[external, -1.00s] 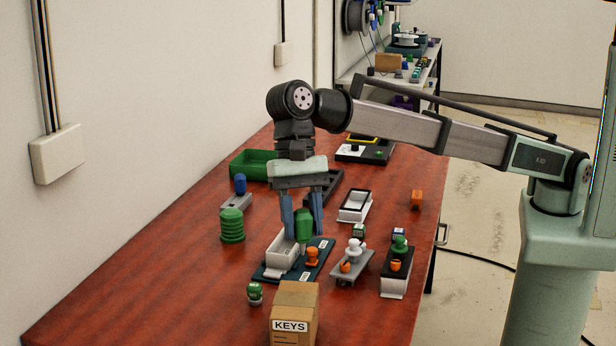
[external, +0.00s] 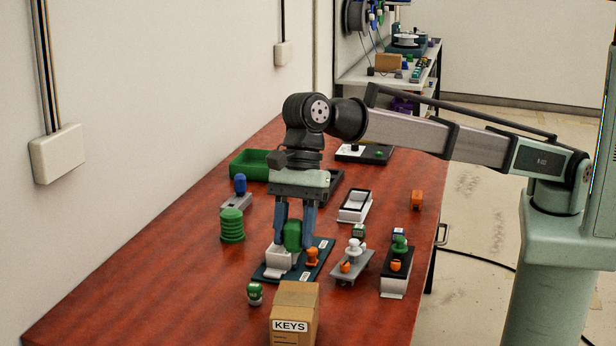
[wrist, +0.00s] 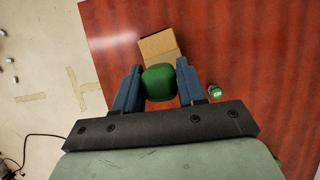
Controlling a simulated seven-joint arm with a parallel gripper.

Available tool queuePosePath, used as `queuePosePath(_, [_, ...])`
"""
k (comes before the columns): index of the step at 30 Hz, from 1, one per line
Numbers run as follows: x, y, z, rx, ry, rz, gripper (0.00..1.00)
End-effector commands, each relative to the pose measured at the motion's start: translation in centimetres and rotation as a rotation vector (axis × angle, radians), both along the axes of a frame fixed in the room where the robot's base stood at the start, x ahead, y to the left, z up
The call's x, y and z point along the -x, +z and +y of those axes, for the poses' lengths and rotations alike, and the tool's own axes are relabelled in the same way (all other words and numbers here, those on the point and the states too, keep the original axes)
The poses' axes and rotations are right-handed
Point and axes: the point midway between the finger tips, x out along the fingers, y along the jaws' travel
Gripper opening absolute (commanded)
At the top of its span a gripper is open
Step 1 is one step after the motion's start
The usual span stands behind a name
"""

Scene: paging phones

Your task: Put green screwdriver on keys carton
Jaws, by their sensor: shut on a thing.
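My gripper (external: 295,225) is shut on the green screwdriver (external: 293,236); its rounded green handle sits between the blue fingers. In the wrist view the handle (wrist: 159,83) fills the gap between the fingertips (wrist: 157,85). The screwdriver's lower part is hidden, so I cannot tell whether it touches the white holder (external: 278,259) just below. The keys carton (external: 295,300) is a brown box with a KEYS label, standing at the table's near side, in front of my gripper. In the wrist view the carton (wrist: 157,44) lies just beyond the handle.
A dark mat (external: 315,262) lies under the white holder, with an orange piece (external: 312,257) on it. A small green item (external: 254,293) stands left of the carton. A ribbed green piece (external: 232,226) is further left. Stands with small parts (external: 352,262) are at the right.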

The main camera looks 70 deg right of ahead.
Motion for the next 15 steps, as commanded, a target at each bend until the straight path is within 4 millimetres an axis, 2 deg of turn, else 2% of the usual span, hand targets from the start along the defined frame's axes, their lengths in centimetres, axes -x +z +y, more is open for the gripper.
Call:
queuePosePath(3, [0.1, -2.2, -0.1, 0.001, 0.001, 0.001, 0.1])
queuePosePath(15, [0.1, -6.1, -0.1, 0.001, 0.003, 0.001, 0.1])
